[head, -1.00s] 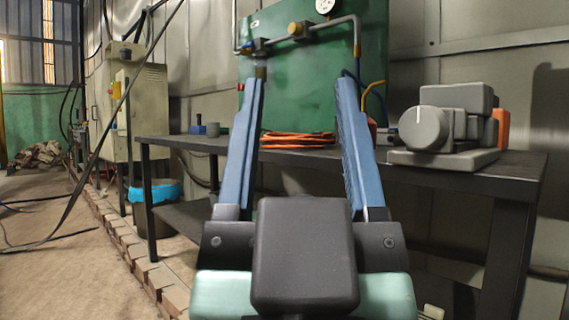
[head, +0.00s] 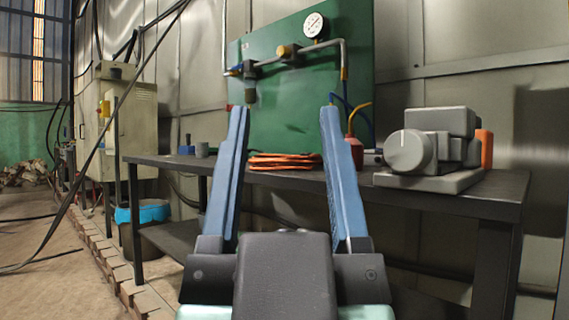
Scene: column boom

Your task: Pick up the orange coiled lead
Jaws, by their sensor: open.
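The orange coiled lead (head: 284,161) lies flat in a low coil on the dark workbench (head: 395,192), near its back edge. In the head view it shows between the two blue fingers of my gripper (head: 282,112). My gripper is open and empty, with its fingers spread wide and pointing toward the bench. The lead appears beyond the fingers and apart from them. The left end of the coil is close to the left finger in the picture.
A grey machine (head: 430,155) stands on the bench at right, with an orange part behind it. A green panel (head: 300,75) with a gauge and pipes rises behind the lead. A blue-lined bin (head: 145,212) is below left.

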